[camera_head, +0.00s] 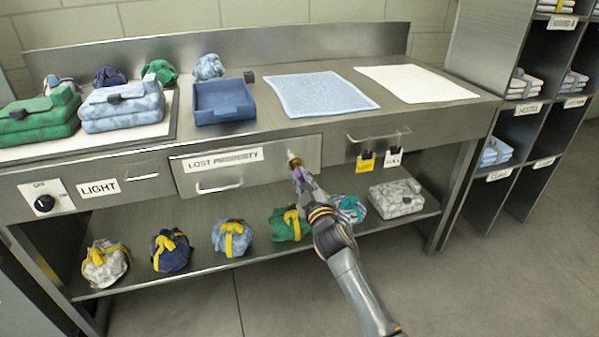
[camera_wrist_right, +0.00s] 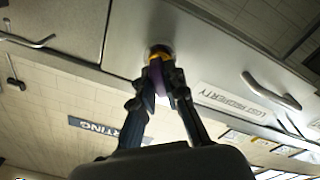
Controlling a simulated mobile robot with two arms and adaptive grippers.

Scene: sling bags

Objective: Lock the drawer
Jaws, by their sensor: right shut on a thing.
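The drawer (camera_head: 260,176) labelled LOST PROPERTY is in the middle of the steel bench and looks shut. Its front also shows in the right wrist view (camera_wrist_right: 222,75). A round lock (camera_head: 293,156) sits towards the right end of the drawer front; it also shows in the right wrist view (camera_wrist_right: 160,50). My right gripper (camera_head: 299,174) is shut on a small purple-and-yellow key (camera_wrist_right: 158,78), right in front of the lock. The key's tip meets the lock; how deep it sits is hidden. My left gripper is out of view.
The drawer handle (camera_head: 220,187) is left of the lock. Several bundles lie on the lower shelf (camera_head: 200,272), below my arm. A blue tray (camera_head: 222,103) and two cloths lie on the bench top.

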